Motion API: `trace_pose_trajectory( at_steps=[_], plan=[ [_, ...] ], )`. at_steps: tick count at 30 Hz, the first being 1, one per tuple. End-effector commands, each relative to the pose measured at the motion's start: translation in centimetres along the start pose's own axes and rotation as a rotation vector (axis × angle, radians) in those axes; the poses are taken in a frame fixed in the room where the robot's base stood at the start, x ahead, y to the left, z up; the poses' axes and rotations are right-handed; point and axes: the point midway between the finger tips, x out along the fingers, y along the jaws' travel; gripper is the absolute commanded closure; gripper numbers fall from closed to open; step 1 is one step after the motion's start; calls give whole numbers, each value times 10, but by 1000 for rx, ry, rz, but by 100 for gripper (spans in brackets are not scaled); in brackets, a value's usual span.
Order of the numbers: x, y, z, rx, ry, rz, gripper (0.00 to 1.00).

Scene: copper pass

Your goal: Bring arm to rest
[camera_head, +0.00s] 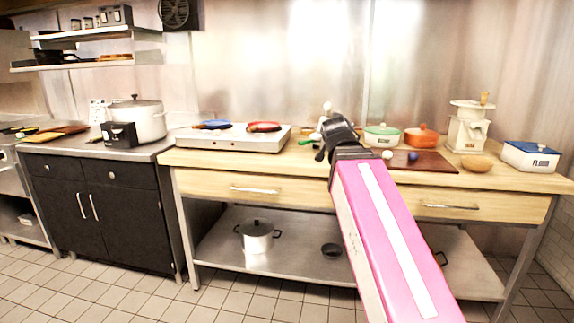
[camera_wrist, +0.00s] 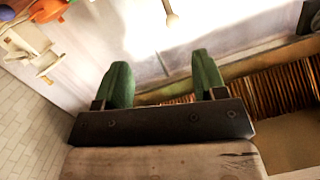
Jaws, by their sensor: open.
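My pink arm (camera_head: 385,235) reaches up from the lower right of the head view, in front of the wooden counter (camera_head: 215,158). My gripper (camera_head: 320,150) is at its far end, over the counter, small and dark in this view. In the wrist view my gripper (camera_wrist: 165,85) shows two green fingers standing well apart. Nothing is between the fingers, so it is open and empty. The arm hides part of the counter front and lower shelf.
On the counter are a hob (camera_head: 235,138) with two pans, a green-lidded pot (camera_head: 381,136), an orange pot (camera_head: 422,136), a brown board (camera_head: 425,162), a grinder (camera_head: 468,132) and a blue-lidded box (camera_head: 530,156). A large pot (camera_head: 138,122) stands left. The tiled floor is clear in front.

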Motion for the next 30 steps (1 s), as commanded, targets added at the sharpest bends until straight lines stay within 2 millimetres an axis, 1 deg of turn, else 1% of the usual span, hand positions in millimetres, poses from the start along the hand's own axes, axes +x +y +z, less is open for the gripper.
trace_pose_trajectory(
  at_steps=[1, 5, 7, 11, 15, 20, 24, 26, 27, 29, 30],
  plan=[
    [3, 3, 8, -5, -20, 8, 36],
    [11, 11, 31, -21, -75, 27, 36],
    [16, 16, 47, -32, -112, 40, 36],
    [26, 30, 86, -59, -206, 69, 36],
    [35, 49, 140, -97, -341, 104, 36],
    [38, 71, 204, -138, -499, 133, 36],
    [35, 90, 257, -171, -639, 152, 36],
    [32, 98, 280, -184, -700, 157, 36],
    [30, 104, 295, -193, -741, 159, 36],
    [25, 111, 318, -206, -802, 162, 36],
    [22, 116, 332, -212, -843, 162, 36]
  ],
)
